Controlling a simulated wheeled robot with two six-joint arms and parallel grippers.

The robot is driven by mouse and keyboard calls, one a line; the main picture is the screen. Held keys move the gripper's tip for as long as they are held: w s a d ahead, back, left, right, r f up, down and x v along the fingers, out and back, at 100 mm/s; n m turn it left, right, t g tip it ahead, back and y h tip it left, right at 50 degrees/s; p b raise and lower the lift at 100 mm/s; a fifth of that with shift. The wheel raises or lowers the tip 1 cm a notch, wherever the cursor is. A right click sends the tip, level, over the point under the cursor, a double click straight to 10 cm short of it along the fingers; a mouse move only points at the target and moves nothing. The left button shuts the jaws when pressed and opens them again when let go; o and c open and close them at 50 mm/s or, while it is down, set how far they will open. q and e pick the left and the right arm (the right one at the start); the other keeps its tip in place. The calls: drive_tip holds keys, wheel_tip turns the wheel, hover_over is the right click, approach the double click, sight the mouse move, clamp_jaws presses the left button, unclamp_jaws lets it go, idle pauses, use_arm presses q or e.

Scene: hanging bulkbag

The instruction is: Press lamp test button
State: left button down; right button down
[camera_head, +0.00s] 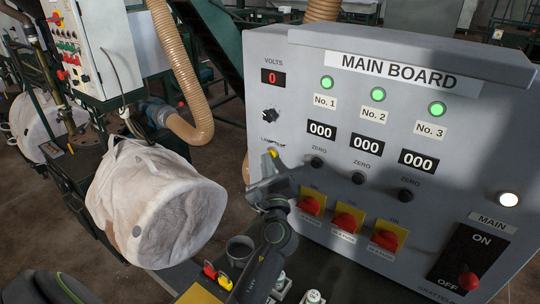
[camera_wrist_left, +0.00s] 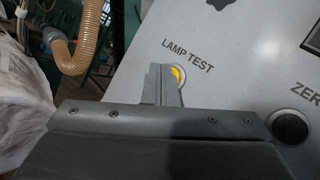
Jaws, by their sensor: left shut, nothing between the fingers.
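The lamp test button (camera_head: 273,153) is a small yellow button on the left side of the grey main board, beside a partly covered label. My left gripper (camera_head: 271,168) is shut and empty, with its tips right at the button. In the left wrist view the closed fingertips (camera_wrist_left: 164,82) cover the button's left part. A yellow crescent of the button (camera_wrist_left: 177,76) shows beside them, under the words LAMP TEST. I cannot tell whether the tips touch it or whether it is pushed in. The lamps No. 1 (camera_head: 327,82), No. 2 (camera_head: 377,94) and No. 3 (camera_head: 437,108) glow green.
A black selector knob (camera_head: 269,115) sits above the button. Black zero knobs (camera_head: 317,162) and red-and-yellow rotary switches (camera_head: 311,204) are to its right. A white bulk bag (camera_head: 150,200) hangs at left. A grey cup (camera_head: 240,250) stands below the board.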

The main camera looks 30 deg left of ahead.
use_arm(q)
drive_tip(key=shift+s, duration=0.75)
drive_tip(key=s, duration=0.2)
drive_tip(key=s+p, duration=0.1)
drive_tip(key=s, duration=0.2)
drive_tip(key=shift+a, duration=0.2)
drive_tip(key=shift+f, duration=0.1)
idle(0.5)
